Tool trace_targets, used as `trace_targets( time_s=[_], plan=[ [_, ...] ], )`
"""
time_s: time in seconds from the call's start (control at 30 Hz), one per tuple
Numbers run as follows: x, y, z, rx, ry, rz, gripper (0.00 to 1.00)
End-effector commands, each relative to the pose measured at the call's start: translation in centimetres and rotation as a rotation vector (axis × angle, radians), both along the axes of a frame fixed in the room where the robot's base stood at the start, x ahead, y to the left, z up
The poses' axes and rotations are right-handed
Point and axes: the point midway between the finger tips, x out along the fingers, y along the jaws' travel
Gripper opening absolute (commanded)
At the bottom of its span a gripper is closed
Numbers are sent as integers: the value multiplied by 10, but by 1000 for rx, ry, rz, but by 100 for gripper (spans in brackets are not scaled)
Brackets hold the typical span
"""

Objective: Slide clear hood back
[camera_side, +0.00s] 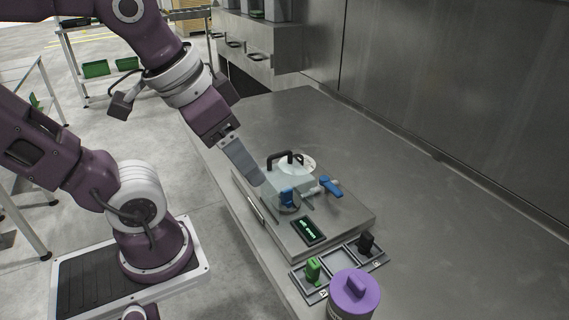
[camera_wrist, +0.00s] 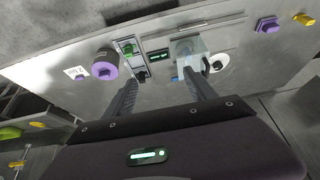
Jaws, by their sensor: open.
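The clear hood (camera_side: 272,189) sits on the steel machine housing (camera_side: 340,222) in the side view, with a dark arched handle (camera_side: 285,157) at its far end.
A blue lever (camera_side: 330,186) lies right of the hood. A lit display (camera_side: 309,230) is in front. A tray (camera_side: 340,257) holds a green piece (camera_side: 313,270) and a black piece (camera_side: 366,243). A purple-lidded container (camera_side: 354,292) stands nearest. The bench behind is clear.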

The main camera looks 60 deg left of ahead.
Motion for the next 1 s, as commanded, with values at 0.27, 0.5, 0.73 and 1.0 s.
trace_targets(
  time_s=[0.27, 0.5, 0.73, 1.0],
  plan=[
    [104, 73, -2, 138, 345, 36, 33],
    [131, 103, -25, 168, 454, 41, 33],
    [130, 111, -68, 168, 453, 42, 33],
    [131, 114, -87, 168, 447, 41, 33]
  ],
)
